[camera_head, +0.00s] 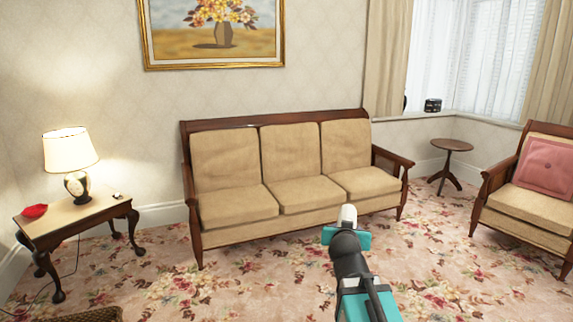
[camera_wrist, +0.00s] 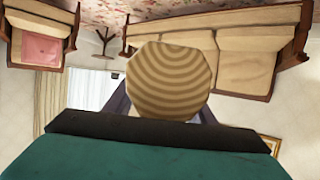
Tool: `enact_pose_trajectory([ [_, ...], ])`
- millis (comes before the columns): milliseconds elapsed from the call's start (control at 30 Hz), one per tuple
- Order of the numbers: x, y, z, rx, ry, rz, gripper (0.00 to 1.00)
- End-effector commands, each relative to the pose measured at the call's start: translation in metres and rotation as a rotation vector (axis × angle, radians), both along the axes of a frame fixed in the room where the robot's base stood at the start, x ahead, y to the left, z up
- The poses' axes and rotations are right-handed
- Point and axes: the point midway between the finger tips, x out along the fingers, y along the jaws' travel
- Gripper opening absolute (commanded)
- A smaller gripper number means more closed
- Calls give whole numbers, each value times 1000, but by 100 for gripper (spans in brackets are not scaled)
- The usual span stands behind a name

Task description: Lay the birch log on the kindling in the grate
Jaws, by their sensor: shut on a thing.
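The birch log shows in the wrist view as a round cut end with tan and brown rings (camera_wrist: 168,82), close to the camera. My gripper (camera_wrist: 165,112) is shut on it, with a dark finger on each side. In the head view, a small pale piece that looks like the log (camera_head: 347,216) shows at the far end of my arm, beyond my gripper (camera_head: 346,236). Most of the log's length is hidden. The grate and the kindling are in neither view.
A beige sofa (camera_head: 280,180) stands against the wall ahead. A lamp table (camera_head: 75,218) is at the left, an armchair (camera_head: 530,195) and a small round table (camera_head: 450,146) at the right. Open flowered carpet (camera_head: 240,285) lies before the sofa.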

Motion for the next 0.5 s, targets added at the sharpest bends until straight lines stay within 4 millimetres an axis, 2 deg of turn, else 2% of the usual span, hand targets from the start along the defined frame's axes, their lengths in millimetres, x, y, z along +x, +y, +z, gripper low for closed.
enact_pose_trajectory([
  [500, 18, 16, 34, 0, -3, 194, 10],
])
